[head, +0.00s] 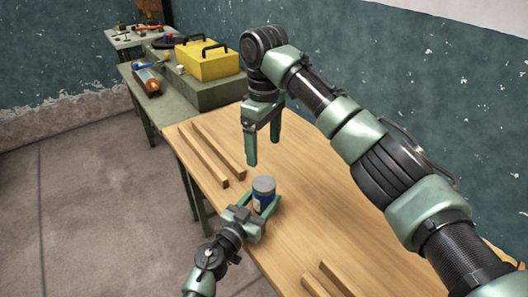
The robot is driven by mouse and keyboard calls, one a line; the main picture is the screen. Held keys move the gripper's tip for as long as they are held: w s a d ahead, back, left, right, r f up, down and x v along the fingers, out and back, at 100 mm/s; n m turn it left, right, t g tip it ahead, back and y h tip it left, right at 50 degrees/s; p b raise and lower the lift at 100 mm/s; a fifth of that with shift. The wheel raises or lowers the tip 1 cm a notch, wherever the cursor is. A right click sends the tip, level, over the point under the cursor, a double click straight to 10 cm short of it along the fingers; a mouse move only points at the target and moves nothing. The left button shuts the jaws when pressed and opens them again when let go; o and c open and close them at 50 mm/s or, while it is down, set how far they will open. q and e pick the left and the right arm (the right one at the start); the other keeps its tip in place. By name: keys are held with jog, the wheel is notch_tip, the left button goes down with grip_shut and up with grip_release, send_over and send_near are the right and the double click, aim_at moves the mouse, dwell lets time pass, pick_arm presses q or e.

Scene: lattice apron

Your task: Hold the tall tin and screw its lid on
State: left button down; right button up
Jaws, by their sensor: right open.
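The tall tin (263,201) stands upright near the table's front edge, with a blue and white body. A grey lid (264,184) sits on its top; I cannot tell how tightly it sits. My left gripper (262,203) comes in low from the front, with one finger on each side of the tin, and appears shut on its body. My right gripper (264,151) points down, open and empty, above and a little behind the tin, clear of the lid.
Two wooden strips (217,152) lie on the wooden table (315,200) left of the tin, and two more (329,281) lie at the front. The table right of the tin is clear.

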aim_at(258, 205)
pick_arm(q)
jog(key=shift+c, duration=2.2)
grip_release()
jog(key=shift+a, duration=0.1)
jog(key=p+v, duration=0.1)
jog(key=v, duration=0.6)
jog(key=shift+s+a, duration=0.15)
jog(key=shift+s, duration=0.15)
